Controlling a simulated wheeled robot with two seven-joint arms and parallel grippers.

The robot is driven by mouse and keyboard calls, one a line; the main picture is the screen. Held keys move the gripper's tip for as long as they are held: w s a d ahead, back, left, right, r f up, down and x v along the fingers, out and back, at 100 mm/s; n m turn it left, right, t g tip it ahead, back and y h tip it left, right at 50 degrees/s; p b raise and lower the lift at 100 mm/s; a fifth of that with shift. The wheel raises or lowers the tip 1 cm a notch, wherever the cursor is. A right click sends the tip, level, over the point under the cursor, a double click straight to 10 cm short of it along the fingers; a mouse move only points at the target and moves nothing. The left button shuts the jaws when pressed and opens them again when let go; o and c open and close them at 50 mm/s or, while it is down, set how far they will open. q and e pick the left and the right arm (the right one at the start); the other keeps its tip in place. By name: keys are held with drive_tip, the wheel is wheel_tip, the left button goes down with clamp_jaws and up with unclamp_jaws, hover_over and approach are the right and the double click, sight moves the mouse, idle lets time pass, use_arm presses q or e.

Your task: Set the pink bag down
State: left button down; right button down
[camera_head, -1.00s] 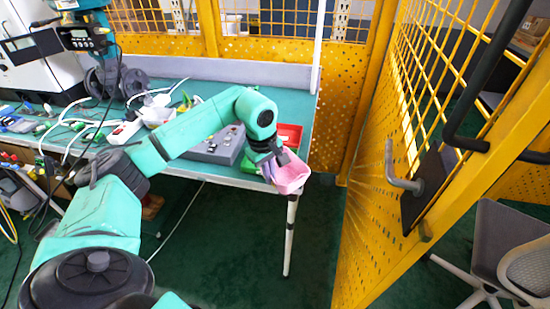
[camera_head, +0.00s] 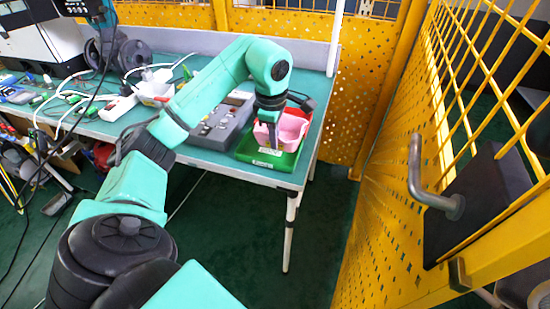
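The pink bag (camera_head: 293,129) is an open-topped, upright pink container over the green tray (camera_head: 285,159) at the right end of the teal table. My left gripper (camera_head: 273,133) points down at the bag's near left side, with a finger in front of its wall. It looks shut on that wall; the far finger is hidden. The bag's underside is hidden, so I cannot tell whether it touches the tray. My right gripper is not in view.
A grey control box (camera_head: 222,125) stands left of the tray. A red tray (camera_head: 303,103) lies behind the bag. White power strips and cables clutter the table's left. A yellow mesh fence with a metal handle (camera_head: 428,185) stands to the right.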

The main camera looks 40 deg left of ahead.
use_arm(q)
drive_tip(key=f, duration=0.4)
drive_tip(key=shift+s+f, duration=0.2)
drive_tip(key=shift+f, duration=0.2)
drive_tip(key=c, duration=1.1)
unclamp_jaws()
drive_tip(key=shift+w, duration=0.1)
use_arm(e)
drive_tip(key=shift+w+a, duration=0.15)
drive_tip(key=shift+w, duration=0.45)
